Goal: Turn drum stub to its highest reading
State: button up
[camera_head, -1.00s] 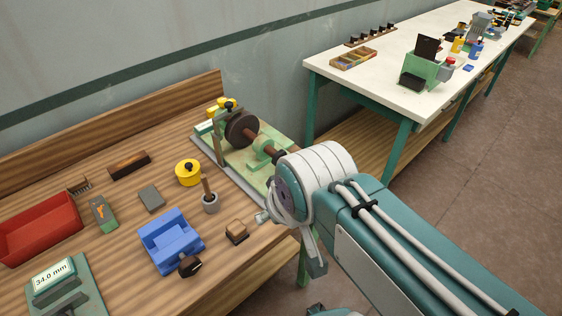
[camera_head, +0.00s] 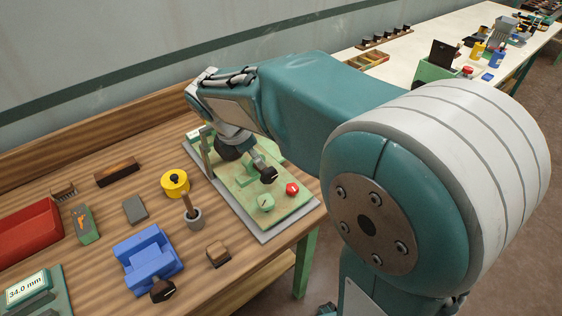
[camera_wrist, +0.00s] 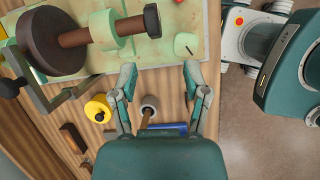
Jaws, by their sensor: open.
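In the head view the dark brown end of the drum's stub (camera_head: 268,175) points out over the green fixture plate (camera_head: 298,212). The dark drum (camera_head: 229,153) is partly covered by my arm. In the wrist view the large brown drum (camera_wrist: 50,38), its brown shaft (camera_wrist: 74,38) passing through a pale green support (camera_wrist: 104,30), and the stub's dark end disc (camera_wrist: 152,20) show at the top. My gripper (camera_wrist: 159,72) is open and empty, its fingers apart from the stub, below it in that view. My arm hides the gripper in the head view.
A green knob (camera_head: 266,202) and a red knob (camera_head: 292,189) sit on the plate. A yellow pot (camera_head: 175,184), grey cup with a handle (camera_head: 194,217), blue holder (camera_head: 147,259) and wooden block (camera_head: 217,254) stand nearby. A display (camera_head: 27,288) reads 34.0 mm.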

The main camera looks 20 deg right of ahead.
aim_at(268, 169)
jog(key=shift+n+h, duration=0.3)
jog(key=shift+n, duration=0.5)
jog(key=x, duration=0.8)
jog(key=w+x, duration=0.1)
jog(key=x, duration=0.3)
jog(key=shift+w+d, duration=0.15)
jog(key=shift+r, duration=0.1)
grip_shut()
